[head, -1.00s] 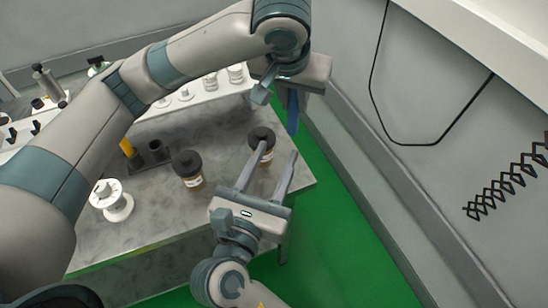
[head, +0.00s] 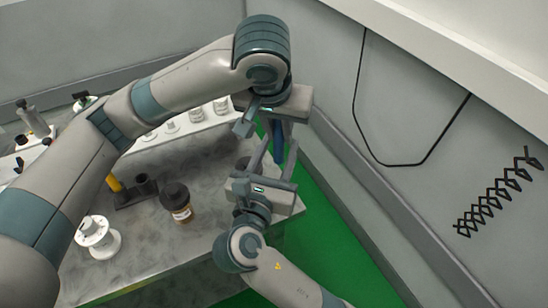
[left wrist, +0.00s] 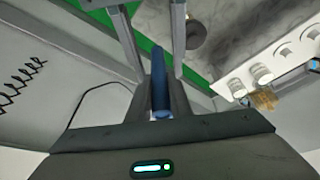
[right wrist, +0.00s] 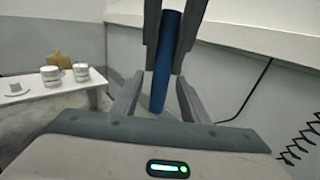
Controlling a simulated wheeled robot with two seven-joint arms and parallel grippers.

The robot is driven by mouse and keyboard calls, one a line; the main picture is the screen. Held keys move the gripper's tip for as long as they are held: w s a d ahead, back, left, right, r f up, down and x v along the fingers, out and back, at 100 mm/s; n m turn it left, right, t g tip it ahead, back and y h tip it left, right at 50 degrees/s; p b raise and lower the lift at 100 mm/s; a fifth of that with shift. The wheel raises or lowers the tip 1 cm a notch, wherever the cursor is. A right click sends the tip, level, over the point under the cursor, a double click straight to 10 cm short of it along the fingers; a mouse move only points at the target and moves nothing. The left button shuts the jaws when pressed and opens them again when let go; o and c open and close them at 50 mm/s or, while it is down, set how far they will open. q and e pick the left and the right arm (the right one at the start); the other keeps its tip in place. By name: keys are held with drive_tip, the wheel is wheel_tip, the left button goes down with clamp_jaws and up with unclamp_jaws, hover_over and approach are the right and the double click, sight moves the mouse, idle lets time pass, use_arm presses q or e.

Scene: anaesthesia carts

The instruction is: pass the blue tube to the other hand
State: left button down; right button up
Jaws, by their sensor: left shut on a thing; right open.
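The blue tube (head: 279,143) hangs from my left gripper (head: 276,126) above the far right corner of the table. The left jaws are shut on its upper part; the tube also shows in the left wrist view (left wrist: 158,75). My right gripper (head: 270,152) is open, its fingers pointing up toward the tube. In the right wrist view, the tube's lower part (right wrist: 160,85) shows between the open right fingers (right wrist: 160,78). I cannot tell whether they touch it. My left fingers pinch it higher up there.
A brown bottle with a black cap (head: 176,203) stands on the grey table (head: 150,255); another is mostly hidden behind my right gripper. A white spool (head: 97,238) and a dark holder (head: 138,190) stand to the left. White jars (head: 221,105) line the back shelf. A wall rises on the right.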

drive_tip(key=shift+w+d, duration=0.1)
drive_tip(key=shift+w, duration=0.15)
drive_tip(key=shift+c, duration=0.6)
clamp_jaws()
use_arm(q)
drive_tip(key=c, duration=1.5)
unclamp_jaws()
drive_tip(key=shift+r, duration=0.2)
drive_tip(key=v, duration=1.1)
drive_tip(key=shift+s+a+r, duration=0.1)
drive_tip(key=shift+s+r, duration=0.1)
drive_tip(key=shift+r, duration=0.05)
drive_tip(key=shift+w, duration=0.1)
